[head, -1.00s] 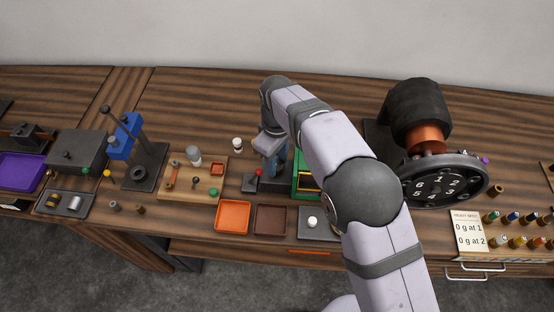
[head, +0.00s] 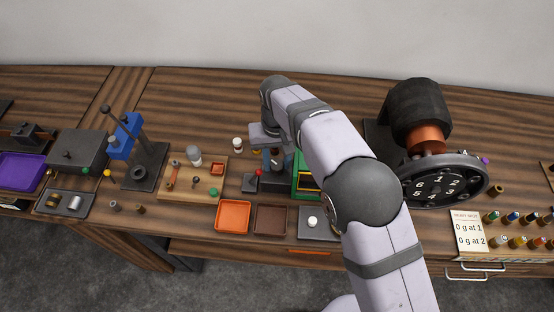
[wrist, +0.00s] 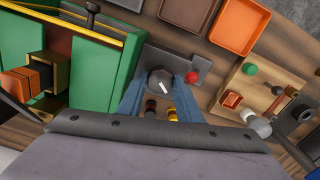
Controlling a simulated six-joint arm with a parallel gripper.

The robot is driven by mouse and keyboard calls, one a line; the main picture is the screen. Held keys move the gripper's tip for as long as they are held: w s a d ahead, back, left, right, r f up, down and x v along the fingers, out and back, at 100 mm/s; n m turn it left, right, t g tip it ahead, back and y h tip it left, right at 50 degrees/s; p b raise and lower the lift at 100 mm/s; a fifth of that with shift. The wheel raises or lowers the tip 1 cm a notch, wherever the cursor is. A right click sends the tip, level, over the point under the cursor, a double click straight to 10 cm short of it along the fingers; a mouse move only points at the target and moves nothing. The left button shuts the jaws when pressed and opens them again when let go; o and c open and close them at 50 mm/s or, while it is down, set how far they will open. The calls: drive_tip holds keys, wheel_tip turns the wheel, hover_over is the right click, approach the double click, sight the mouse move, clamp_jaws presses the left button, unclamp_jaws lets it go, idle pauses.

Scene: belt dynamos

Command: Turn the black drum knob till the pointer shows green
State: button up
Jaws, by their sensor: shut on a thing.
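The black drum knob (wrist: 160,80) shows in the wrist view with a white pointer line on its top, slanted toward the lower right of the picture. It sits on a dark grey base (wrist: 176,60). My gripper (wrist: 160,92) has its two blue fingers on either side of the knob and is shut on it. In the head view my gripper (head: 275,158) is low over the bench beside the green machine, and the knob is mostly hidden there. I cannot make out which colour the pointer shows.
A green-framed machine (wrist: 95,75) stands close beside the fingers. A red button (wrist: 193,77) sits on the knob's other side. Orange (head: 233,217) and brown (head: 271,219) trays lie in front. A wooden board with pegs (head: 205,187) is to the left.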

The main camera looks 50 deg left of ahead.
sight(276, 164)
drive_tip(key=m, duration=0.3)
drive_tip(key=shift+r+m, duration=0.1)
drive_tip(key=shift+m, duration=0.3)
drive_tip(key=shift+a+m, duration=0.1)
drive_tip(key=shift+m, duration=1.8)
drive_tip(key=shift+w, duration=0.1)
drive_tip(key=o, duration=1)
drive_tip(key=shift+o, duration=0.2)
wheel_tip(276, 164, up, 8)
drive_tip(key=p, duration=0.6)
